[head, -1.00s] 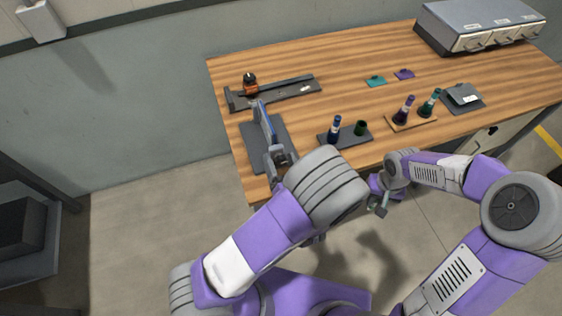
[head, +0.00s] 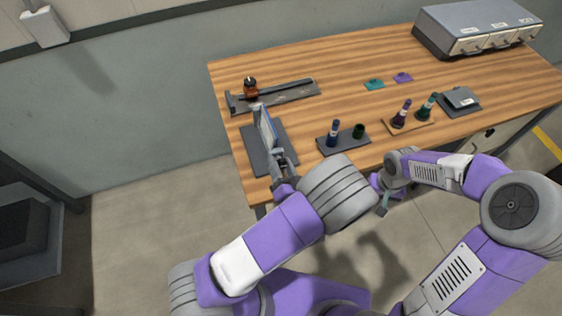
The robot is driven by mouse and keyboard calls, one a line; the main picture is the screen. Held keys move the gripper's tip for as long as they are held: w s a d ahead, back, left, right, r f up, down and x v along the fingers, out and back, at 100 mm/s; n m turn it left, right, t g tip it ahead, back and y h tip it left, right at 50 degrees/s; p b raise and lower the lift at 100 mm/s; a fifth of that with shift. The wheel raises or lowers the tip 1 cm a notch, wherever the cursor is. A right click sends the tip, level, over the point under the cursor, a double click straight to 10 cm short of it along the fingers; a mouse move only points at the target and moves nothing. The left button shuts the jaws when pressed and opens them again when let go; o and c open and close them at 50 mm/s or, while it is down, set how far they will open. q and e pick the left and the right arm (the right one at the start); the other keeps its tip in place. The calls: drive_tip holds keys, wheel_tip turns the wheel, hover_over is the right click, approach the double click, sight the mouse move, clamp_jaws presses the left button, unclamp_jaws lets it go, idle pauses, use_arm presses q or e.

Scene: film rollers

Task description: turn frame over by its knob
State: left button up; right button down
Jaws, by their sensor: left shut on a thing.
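The frame (head: 266,126) is a thin panel with a grey rim and a bluish face, in the head view. It stands tilted on edge over a dark grey base plate (head: 252,152) at the table's left front. My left gripper (head: 280,163) is at the frame's near end and is shut on its knob, which the fingers hide. My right gripper (head: 384,203) hangs low by the table's front edge, away from the frame. Its fingers are too small to tell whether they are open.
Behind the frame lies a grey rail tool (head: 290,92) with an orange-brown roller piece (head: 250,88). To the right, a dark tray (head: 343,141) holds a blue bottle and green cup. Farther right are a wooden tray (head: 409,125) with bottles and a grey drawer cabinet (head: 470,27).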

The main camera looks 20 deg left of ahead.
use_arm(q)
drive_tip(key=m+p, duration=0.3)
drive_tip(key=shift+s+r+m, duration=0.1)
drive_tip(key=shift+r+m, duration=0.05)
drive_tip(key=shift+m, duration=0.25)
use_arm(e)
wheel_tip(320, 180, up, 4)
drive_tip(key=shift+f, duration=0.15)
use_arm(q)
drive_tip(key=m+p, duration=0.3)
drive_tip(key=m, duration=0.1)
drive_tip(key=shift+a+m, duration=0.1)
drive_tip(key=shift+m, duration=0.2)
use_arm(e)
wheel_tip(320, 180, up, 3)
use_arm(q)
drive_tip(key=m+p, duration=0.1)
drive_tip(key=m, duration=0.2)
drive_tip(key=shift+p, duration=0.35)
use_arm(e)
drive_tip(key=shift+r, duration=0.8)
use_arm(q)
drive_tip(key=shift+m+p, duration=0.6)
drive_tip(key=shift+m, duration=1.6)
use_arm(e)
drive_tip(key=shift+r, duration=0.65)
use_arm(q)
drive_tip(key=o, duration=1)
